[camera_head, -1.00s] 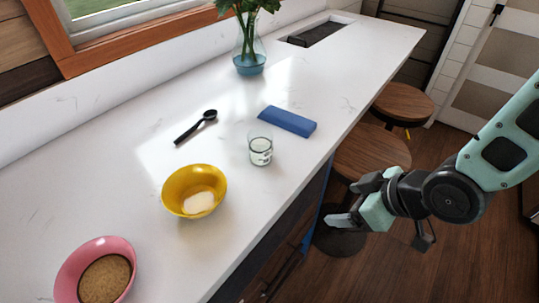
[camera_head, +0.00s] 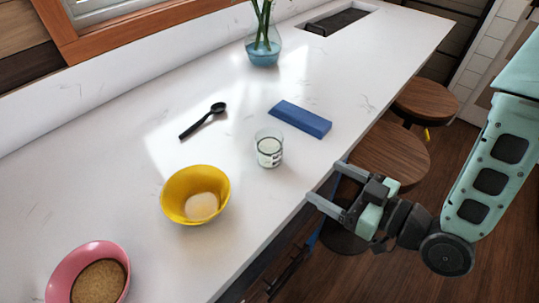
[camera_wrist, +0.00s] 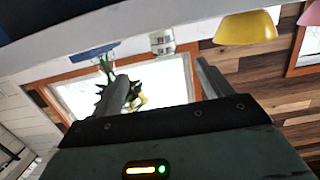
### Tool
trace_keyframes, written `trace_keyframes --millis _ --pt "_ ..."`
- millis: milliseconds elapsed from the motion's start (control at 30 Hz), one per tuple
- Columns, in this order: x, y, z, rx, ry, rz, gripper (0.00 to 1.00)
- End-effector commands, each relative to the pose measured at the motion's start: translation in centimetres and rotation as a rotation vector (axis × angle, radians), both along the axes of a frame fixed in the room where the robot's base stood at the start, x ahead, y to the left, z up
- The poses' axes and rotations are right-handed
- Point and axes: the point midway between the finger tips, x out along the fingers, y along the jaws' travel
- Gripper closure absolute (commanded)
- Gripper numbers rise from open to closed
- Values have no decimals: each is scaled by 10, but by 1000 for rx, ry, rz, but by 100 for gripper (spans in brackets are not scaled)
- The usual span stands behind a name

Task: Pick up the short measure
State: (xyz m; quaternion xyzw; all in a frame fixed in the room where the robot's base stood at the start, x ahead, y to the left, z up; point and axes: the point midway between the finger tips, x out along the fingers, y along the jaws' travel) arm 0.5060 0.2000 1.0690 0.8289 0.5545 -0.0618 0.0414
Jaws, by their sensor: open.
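The short measure appears to be the small clear glass (camera_head: 269,148) with dark markings and pale contents. It stands upright on the white counter (camera_head: 130,140), between the yellow bowl and the blue block, and it also shows in the wrist view (camera_wrist: 162,42). My gripper (camera_head: 323,181) is open and empty, at the counter's front edge, to the right of the glass and apart from it. In the wrist view the glass appears beyond the gap between my fingers (camera_wrist: 160,72).
A yellow bowl (camera_head: 194,203) with pale contents and a pink bowl (camera_head: 68,270) with brown contents stand at left. Stools (camera_head: 385,155) stand below the counter.

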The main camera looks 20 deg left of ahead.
Motion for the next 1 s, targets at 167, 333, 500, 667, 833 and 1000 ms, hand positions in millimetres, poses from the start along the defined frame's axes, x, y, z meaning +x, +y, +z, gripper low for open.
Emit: trace_keyframes --millis 167,333,500,667,833,1000 --pt "7 17 -7 1 -5 2 22" --pt "16 42 -2 0 1 2 22" --pt "27 68 -6 0 0 1 22" --pt "34 83 -11 -1 1 0 22" --pt "36 92 -10 -1 1 0 22" --pt "41 114 -8 0 1 1 22"
